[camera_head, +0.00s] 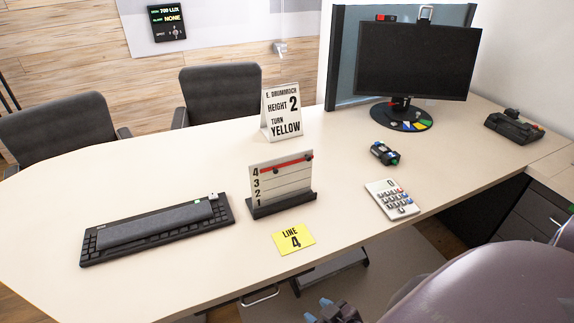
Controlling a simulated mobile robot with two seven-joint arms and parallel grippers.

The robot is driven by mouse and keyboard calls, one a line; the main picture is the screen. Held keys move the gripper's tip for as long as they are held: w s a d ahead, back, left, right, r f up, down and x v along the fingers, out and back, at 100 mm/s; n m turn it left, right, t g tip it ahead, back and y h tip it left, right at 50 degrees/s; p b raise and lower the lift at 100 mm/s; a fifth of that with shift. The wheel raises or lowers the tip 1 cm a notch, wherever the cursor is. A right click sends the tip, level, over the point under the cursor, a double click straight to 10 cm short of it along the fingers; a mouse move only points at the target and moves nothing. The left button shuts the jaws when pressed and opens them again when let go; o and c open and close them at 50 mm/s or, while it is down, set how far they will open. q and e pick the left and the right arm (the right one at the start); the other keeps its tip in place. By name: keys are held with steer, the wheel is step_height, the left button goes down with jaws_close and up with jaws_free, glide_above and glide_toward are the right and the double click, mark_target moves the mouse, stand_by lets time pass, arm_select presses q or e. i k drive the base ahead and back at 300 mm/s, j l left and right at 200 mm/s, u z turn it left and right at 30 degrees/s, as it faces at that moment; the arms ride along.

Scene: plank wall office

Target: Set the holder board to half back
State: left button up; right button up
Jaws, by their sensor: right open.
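The holder board (283,187) is a white panel with the numbers 4, 3, 2, 1 down its left side and dark lines across. It stands in a dark base (285,205) on the desk. A red strip (285,166) lies across it at the 4 line, with small dark knobs near it. The board looks near upright; its exact lean is hard to tell. My right gripper (324,312) is open at the bottom edge, partly cut off, below the desk's front edge and apart from the board. My left gripper is out of view.
A yellow "LINE 4" card (294,239) lies before the board. A sign (283,112) reading "HEIGHT 2, TURN YELLOW" stands behind it. The desk (190,285) is clear at front left.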

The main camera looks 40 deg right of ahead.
mark_target(268, 188)
steer(key=l+z, duration=0.1)
steer(key=z, duration=0.3)
steer(key=l+z, duration=0.1)
steer(key=z, duration=0.35)
steer(key=l+z, duration=0.1)
steer(key=z, duration=0.3)
